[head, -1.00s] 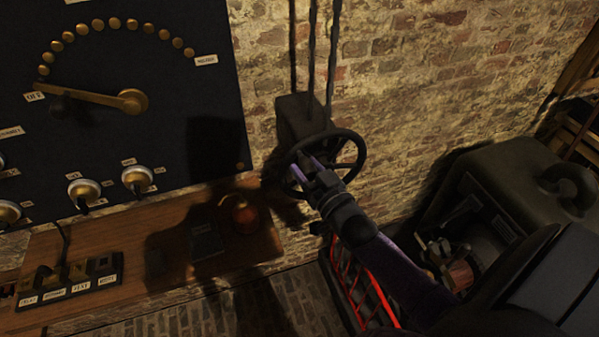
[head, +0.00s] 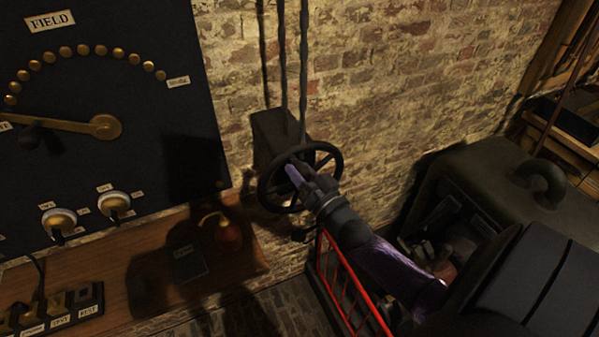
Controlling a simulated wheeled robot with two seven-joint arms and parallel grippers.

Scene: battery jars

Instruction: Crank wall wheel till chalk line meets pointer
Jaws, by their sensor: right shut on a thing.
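The dark wall wheel (head: 336,157) is mounted on a dark box (head: 270,138) on the brick wall, just right of centre in the head view. My right gripper (head: 298,175) reaches it from the lower right and is shut on it, its fingers across the wheel's face. The gripper hides part of the wheel, and I cannot tell exactly which part is between the fingers. I cannot make out a chalk line or a pointer at the wheel. My left gripper is not in view.
A black panel (head: 130,165) with a brass arm (head: 65,123) and knobs is at the left, above a wooden shelf (head: 120,275). A red railing (head: 345,290) stands below my right arm. A large dark machine (head: 470,165) is at the right.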

